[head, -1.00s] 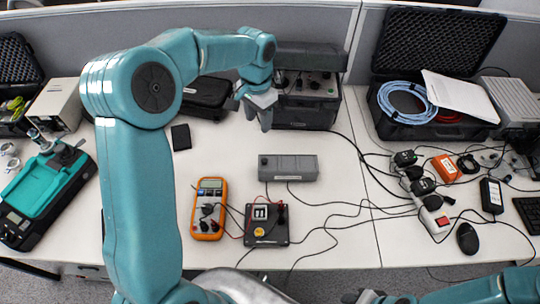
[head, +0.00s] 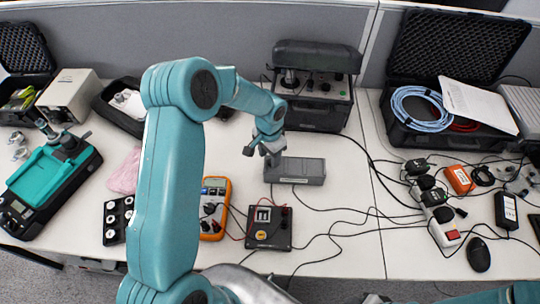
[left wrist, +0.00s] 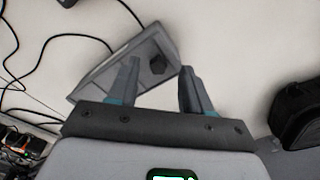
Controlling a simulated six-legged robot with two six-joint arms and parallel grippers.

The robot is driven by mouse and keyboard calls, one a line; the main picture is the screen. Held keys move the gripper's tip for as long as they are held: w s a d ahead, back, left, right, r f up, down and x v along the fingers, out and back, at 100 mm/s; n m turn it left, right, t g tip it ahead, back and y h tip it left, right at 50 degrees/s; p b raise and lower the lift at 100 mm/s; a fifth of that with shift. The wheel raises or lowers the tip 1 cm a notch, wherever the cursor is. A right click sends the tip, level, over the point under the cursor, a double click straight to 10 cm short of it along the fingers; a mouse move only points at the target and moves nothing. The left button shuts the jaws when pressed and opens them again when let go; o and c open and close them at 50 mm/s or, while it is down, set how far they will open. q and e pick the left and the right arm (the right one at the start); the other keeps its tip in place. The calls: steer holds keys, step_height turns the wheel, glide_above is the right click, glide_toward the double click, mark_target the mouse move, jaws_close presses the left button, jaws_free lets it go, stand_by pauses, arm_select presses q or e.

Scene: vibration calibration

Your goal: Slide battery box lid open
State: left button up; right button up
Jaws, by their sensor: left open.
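A grey rectangular box (head: 302,171), apparently the battery box, lies on the table with thin cables at its front edge. Its top looks closed in the head view. My left gripper (head: 261,154) is open and empty at the box's left rear end. In the left wrist view, the box (left wrist: 103,77) lies beyond the fingers of the left gripper (left wrist: 160,66).
A black instrument case (head: 315,100) stands behind the box. An orange multimeter (head: 214,205) and a dark terminal unit (head: 268,228) are in front of it, with loose cables to the right. An open case with blue cable (head: 420,110) is at the back right.

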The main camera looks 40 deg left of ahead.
arm_select(q)
steer(key=shift+w+d+f, duration=0.1)
steer(key=shift+w+f, duration=0.05)
steer(key=shift+f, duration=0.3)
steer(key=shift+w+d+f, duration=0.1)
steer(key=shift+f, duration=0.35)
steer(key=shift+s+a, duration=0.15)
arm_select(e)
steer(key=shift+r, duration=0.1)
arm_select(q)
jaws_close()
arm_select(e)
steer(key=shift+d, duration=0.1)
